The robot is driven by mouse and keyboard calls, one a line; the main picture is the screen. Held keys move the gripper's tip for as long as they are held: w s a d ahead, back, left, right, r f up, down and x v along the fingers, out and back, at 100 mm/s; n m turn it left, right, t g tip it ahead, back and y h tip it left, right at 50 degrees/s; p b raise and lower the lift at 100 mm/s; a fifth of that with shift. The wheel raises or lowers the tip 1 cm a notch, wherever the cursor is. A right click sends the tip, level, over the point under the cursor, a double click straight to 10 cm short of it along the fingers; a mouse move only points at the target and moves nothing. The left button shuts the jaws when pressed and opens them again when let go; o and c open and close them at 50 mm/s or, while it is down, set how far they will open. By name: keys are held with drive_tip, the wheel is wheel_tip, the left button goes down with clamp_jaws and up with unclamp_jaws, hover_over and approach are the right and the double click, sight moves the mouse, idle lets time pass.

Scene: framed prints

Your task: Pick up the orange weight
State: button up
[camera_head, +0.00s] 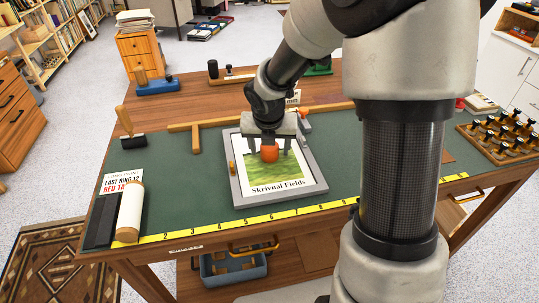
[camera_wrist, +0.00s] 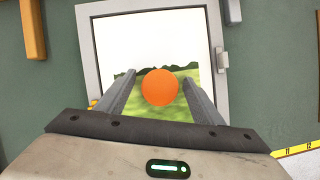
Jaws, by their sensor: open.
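The orange weight (camera_head: 269,153) rests on the framed print on the green-topped table. In the wrist view the weight (camera_wrist: 160,87) is round and lies between the two fingers. My gripper (camera_head: 270,150) is pointed down over the print, open, with one finger on each side of the weight and gaps showing on both sides in the wrist view (camera_wrist: 160,90). The print has a grey frame (camera_head: 234,180) and a landscape picture lettered "Skrivnal Fields". I cannot tell how far the fingertips are above the print.
A yellow measuring tape (camera_head: 220,228) runs along the table's front edge. A cream roller (camera_head: 130,211) and a dark bar (camera_head: 102,220) lie at the left. A wooden T-shaped piece (camera_head: 195,138) lies behind the frame. A rack of stamps (camera_head: 502,135) stands at the right.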

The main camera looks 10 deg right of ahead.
drive_tip(key=shift+r, duration=0.1)
drive_tip(key=shift+c, duration=0.2)
drive_tip(key=c, duration=1.5)
clamp_jaws()
drive_tip(key=shift+r, duration=0.1)
